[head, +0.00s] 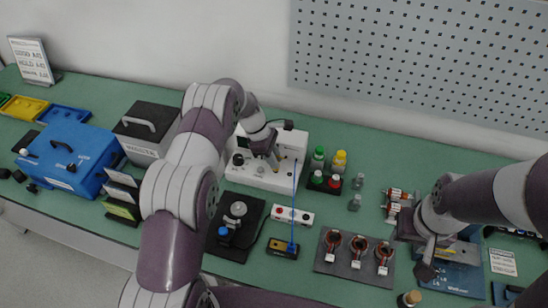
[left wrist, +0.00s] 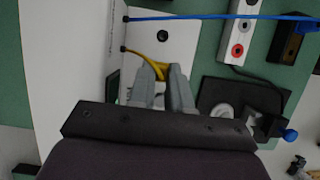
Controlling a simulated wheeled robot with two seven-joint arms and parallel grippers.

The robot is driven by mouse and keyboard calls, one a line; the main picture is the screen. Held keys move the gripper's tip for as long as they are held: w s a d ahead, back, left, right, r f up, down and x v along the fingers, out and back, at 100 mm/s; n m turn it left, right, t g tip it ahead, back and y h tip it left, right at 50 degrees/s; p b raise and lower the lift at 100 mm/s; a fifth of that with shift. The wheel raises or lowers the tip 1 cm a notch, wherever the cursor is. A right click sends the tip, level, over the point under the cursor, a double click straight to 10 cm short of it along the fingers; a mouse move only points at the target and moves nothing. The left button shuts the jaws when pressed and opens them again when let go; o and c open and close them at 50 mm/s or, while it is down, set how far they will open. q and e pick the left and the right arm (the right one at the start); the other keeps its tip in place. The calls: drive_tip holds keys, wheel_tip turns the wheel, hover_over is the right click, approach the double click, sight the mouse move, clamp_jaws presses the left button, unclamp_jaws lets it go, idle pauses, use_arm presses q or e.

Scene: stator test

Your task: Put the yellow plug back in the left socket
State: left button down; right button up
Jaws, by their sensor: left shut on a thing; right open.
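My left gripper (head: 268,152) is over the white test box (head: 262,178). In the left wrist view my left gripper (left wrist: 164,72) is shut on the yellow plug, whose body is mostly hidden between the fingers. A yellow lead (left wrist: 136,57) runs from the fingers to the edge of the white panel (left wrist: 160,32), near a dark hole. I cannot tell whether the plug touches a socket; the left socket is not clearly made out. My right gripper (head: 428,250) is open, low over the right side of the bench.
A blue lead (head: 294,205) runs from the box to a small black-and-yellow block (head: 283,248). A white socket strip (head: 292,215) and a black fixture (head: 236,224) stand in front. Bottles (head: 318,158) stand to the right. Copper-wound stators (head: 358,246) sit on a dark tray (head: 345,268).

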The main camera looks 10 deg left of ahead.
use_arm(q)
drive_tip(key=shift+f+b, duration=0.4)
drive_tip(key=shift+f, duration=0.05)
idle(0.4)
drive_tip(key=shift+f, duration=0.1)
drive_tip(key=shift+f+b, duration=0.35)
drive_tip(key=c, duration=1)
unclamp_jaws()
